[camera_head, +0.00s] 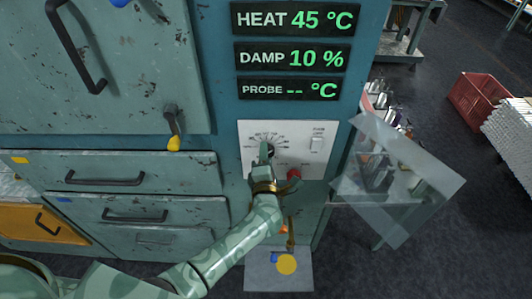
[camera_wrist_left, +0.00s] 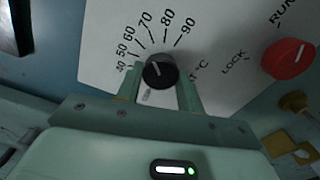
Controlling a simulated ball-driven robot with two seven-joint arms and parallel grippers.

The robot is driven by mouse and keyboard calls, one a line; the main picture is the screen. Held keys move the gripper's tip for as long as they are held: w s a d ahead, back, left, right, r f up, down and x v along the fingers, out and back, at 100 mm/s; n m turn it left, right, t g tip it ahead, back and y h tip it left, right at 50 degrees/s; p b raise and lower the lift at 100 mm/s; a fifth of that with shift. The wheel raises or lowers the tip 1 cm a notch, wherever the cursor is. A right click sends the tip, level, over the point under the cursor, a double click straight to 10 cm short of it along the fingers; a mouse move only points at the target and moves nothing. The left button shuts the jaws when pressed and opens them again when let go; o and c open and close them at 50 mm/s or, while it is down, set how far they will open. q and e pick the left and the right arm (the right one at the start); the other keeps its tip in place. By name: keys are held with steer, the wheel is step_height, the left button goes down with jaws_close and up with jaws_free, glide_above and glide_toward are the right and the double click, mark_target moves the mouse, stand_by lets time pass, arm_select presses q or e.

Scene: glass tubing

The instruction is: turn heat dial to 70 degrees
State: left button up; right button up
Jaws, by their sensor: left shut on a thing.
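The heat dial is a round black knob (camera_wrist_left: 160,71) on a white panel, with a scale of numbers from 40 to 90 around it. Its white mark points up and slightly left in the left wrist view. The HEAT display (camera_head: 294,19) reads 45 °C. My left gripper (camera_head: 266,152) reaches up to the panel and hides most of the dial in the head view. In the left wrist view, its fingers (camera_wrist_left: 159,82) stand on either side of the knob and are shut on it. My right gripper is not in view.
A red RUN/LOCK knob (camera_wrist_left: 288,59) sits right of the dial. A DAMP display (camera_head: 291,56) reads 10 %, and a PROBE display (camera_head: 290,88) shows dashes. A clear open flap (camera_head: 405,180) sticks out at the right. Drawers with handles (camera_head: 108,178) are at the left.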

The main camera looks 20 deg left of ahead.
arm_select(q)
steer(key=shift+m, duration=0.3)
steer(key=o, duration=1)
steer(key=shift+d, duration=0.1)
steer(key=p+v, duration=0.4)
steer(key=v, duration=1.2)
steer(key=shift+s, duration=0.15)
steer(key=shift+d, duration=0.1)
